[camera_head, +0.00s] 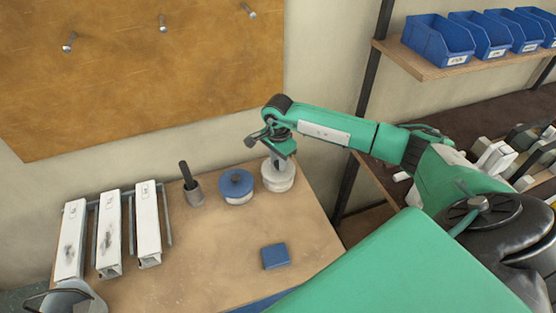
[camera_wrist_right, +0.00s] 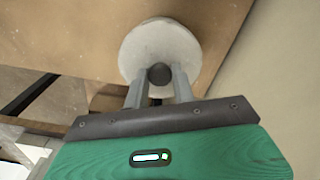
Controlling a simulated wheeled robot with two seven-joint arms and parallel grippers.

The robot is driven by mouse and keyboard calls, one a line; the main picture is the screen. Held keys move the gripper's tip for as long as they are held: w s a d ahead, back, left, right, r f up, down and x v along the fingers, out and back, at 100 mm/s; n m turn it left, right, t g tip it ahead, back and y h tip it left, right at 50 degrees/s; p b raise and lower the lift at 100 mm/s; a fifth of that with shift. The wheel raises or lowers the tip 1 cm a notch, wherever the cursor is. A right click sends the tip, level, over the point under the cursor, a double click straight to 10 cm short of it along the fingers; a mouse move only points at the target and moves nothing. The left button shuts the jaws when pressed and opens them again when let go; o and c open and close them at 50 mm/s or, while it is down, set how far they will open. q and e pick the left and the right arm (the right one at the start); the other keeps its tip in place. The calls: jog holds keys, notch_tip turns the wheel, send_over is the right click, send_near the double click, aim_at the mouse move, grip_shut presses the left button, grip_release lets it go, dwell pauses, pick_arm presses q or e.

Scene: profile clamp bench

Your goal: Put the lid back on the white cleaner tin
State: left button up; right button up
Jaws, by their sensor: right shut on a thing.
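The white cleaner tin (camera_head: 278,184) stands upright at the back right of the bench, under my right gripper (camera_head: 277,156). In the right wrist view, a round whitish lid (camera_wrist_right: 145,45) with a dark knob (camera_wrist_right: 160,75) is in front of the gripper. The two fingers of my right gripper (camera_wrist_right: 160,80) are shut on the knob. The lid is over the tin and hides its opening; I cannot tell whether it sits fully on the rim. My left gripper is not in view.
A blue-lidded tin (camera_head: 236,187) stands close to the left of the white tin. White profiles (camera_head: 110,235) lie on a rack at left. A blue block (camera_head: 275,256) lies on the otherwise clear front bench.

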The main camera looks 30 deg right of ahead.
jog(key=shift+b, duration=0.35)
dwell(0.4)
jog(key=o, duration=1.5)
jog(key=shift+r, duration=0.15)
jog(key=shift+r+p, duration=1.35)
jog(key=shift+r, duration=2.05)
